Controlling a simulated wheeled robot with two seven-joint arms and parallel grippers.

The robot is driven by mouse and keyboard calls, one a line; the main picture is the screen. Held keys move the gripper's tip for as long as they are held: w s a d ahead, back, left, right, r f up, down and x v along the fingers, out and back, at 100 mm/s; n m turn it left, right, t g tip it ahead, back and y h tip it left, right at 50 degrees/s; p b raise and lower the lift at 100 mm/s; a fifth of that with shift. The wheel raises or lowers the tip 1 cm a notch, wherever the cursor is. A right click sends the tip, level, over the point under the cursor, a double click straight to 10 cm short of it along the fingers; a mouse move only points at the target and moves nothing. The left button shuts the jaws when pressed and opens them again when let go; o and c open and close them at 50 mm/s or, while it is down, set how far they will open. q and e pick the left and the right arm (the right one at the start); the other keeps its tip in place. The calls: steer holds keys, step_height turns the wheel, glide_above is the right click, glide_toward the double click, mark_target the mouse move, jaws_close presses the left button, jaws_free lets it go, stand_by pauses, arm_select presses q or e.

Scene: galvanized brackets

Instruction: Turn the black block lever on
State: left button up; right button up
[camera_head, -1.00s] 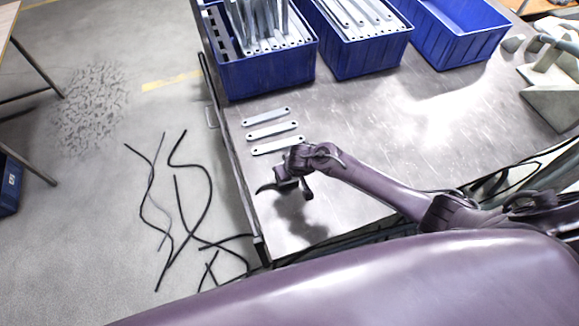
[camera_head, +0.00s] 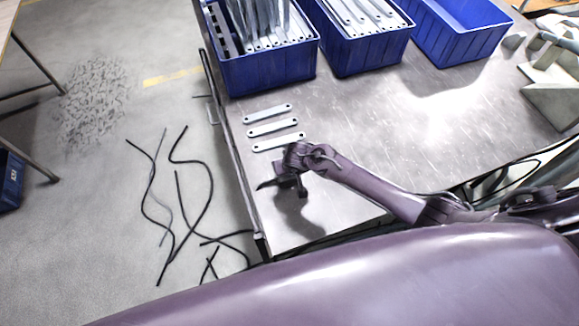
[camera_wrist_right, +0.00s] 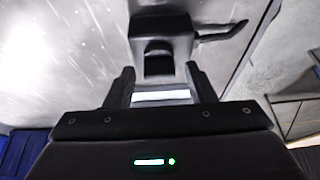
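A dark block with a lever (camera_wrist_right: 160,40) fills the top middle of the right wrist view. Its thin black handle (camera_wrist_right: 225,33) sticks out to the right and bends at the tip. In the head view the handle (camera_head: 267,185) points left near the table's left edge, and the block is mostly hidden by my gripper. My right gripper (camera_wrist_right: 161,84) is open. Its two fingers stand apart just short of the block, with nothing held between them. In the head view my right gripper (camera_head: 292,178) is over the block. My left gripper is not in view.
Flat galvanized brackets (camera_head: 274,126) lie in a row on the metal table (camera_head: 400,130) beyond the gripper. Two blue bins (camera_head: 268,76) hold brackets, and a third bin (camera_head: 455,45) looks empty. Black cables (camera_head: 150,185) lie on the floor. The table's middle is clear.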

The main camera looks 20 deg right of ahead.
stand_by(0.3)
steer(key=v, duration=0.7)
steer(key=shift+r, duration=0.35)
steer(key=shift+s, duration=0.25)
